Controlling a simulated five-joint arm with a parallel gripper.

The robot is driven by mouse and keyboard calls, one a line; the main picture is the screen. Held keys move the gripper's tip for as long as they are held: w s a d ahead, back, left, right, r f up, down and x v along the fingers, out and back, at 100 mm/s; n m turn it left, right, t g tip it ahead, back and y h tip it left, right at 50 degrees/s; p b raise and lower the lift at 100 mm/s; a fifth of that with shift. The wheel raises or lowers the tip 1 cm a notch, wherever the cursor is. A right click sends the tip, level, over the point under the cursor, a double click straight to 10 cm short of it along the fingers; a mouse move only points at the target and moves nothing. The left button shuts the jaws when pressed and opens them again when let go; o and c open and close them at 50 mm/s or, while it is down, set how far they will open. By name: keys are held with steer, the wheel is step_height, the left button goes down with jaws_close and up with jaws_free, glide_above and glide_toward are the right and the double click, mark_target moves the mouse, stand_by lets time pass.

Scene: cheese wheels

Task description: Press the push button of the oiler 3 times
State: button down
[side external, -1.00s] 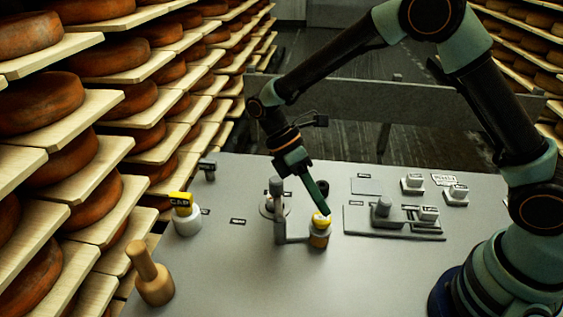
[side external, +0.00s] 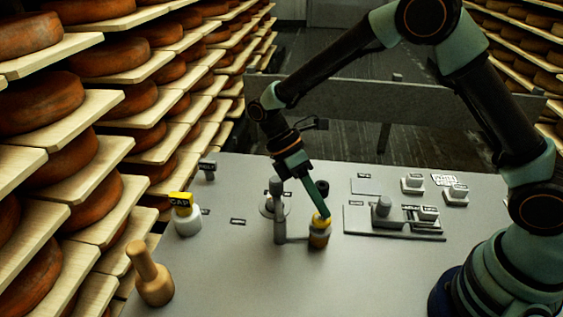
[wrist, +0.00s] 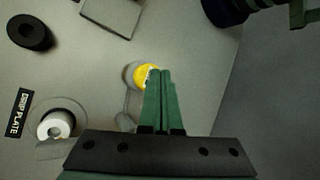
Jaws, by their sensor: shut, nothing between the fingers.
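In the wrist view the green fingers (wrist: 161,75) lie together and cover part of the top. A grey upright post (side external: 279,225) stands just left of the oiler in the side view.
A round drip plate (side external: 267,208) lies behind the post. A white bottle with a yellow CAP block (side external: 181,200) and a wooden peg-shaped piece (side external: 151,280) stand left. A grey fixture plate (side external: 360,229) is close right.

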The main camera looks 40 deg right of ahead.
mark_target(318, 216)
steer(key=shift+f, duration=0.85)
stand_by(1.1)
steer(key=shift+r, duration=1.3)
steer(key=shift+r, duration=0.1)
steer(key=shift+r, duration=2.45)
stand_by(0.4)
step_height(318, 216, up, 4)
steer(key=shift+a+f, duration=0.1)
steer(key=shift+f, duration=0.05)
